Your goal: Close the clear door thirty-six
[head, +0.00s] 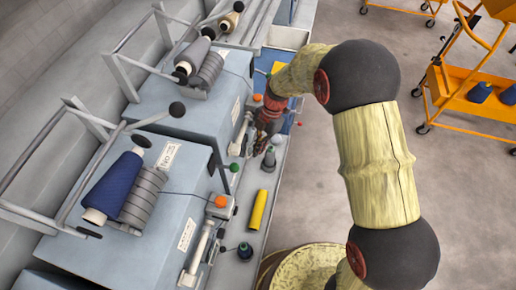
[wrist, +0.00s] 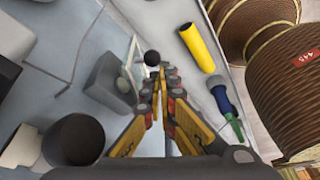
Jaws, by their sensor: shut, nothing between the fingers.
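My gripper (head: 262,150) is over the narrow shelf beside the grey machine boxes in the head view, with nothing held. In the wrist view its fingertips (wrist: 161,76) are together, just below a black ball knob (wrist: 152,58). A thin clear pane with pale edges (wrist: 132,50) shows just left of the knob and may be the clear door; its number cannot be read. A grey block (wrist: 110,83) is left of the fingers. In the head view I cannot make out the clear door; my arm and gripper cover part of that area.
A yellow tube (head: 258,210) lies on the shelf; it also shows in the wrist view (wrist: 197,47). Grey machine boxes (head: 140,195) with yarn cones (head: 113,187) and black-knobbed levers stand left. An orange cart (head: 470,85) stands on open floor at right. Brown ribbed drums (wrist: 285,90) lie right.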

